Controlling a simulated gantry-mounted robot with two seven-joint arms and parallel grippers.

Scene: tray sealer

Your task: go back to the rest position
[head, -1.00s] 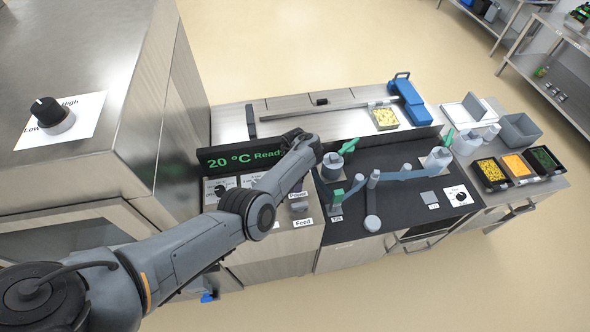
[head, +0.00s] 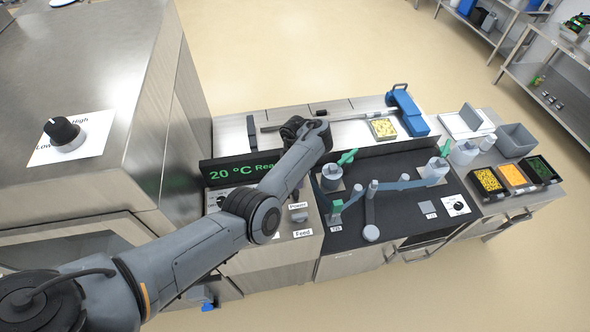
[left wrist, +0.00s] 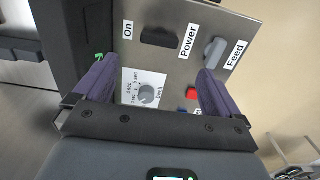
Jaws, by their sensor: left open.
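My left arm comes in from the left in the head view and reaches over the control panel in front of the green-lettered display (head: 232,172), which reads 20 °C. The arm's own wrist mostly hides the gripper there. In the left wrist view my left gripper (left wrist: 156,88) is open, with nothing between its two purple-grey fingers. Beyond the fingers are a dial (left wrist: 146,94) on a white label, a black switch (left wrist: 160,37), a grey knob (left wrist: 214,52) and a red button (left wrist: 192,93). I cannot tell whether the fingers touch the panel. My right gripper is in neither view.
A tall steel cabinet with a black knob (head: 62,132) stands at the left. A dark worktop with grey jointed links (head: 405,184) lies to the right. Behind it are a filled tray (head: 382,129) and a blue device (head: 408,110). Food bins (head: 513,174) sit far right.

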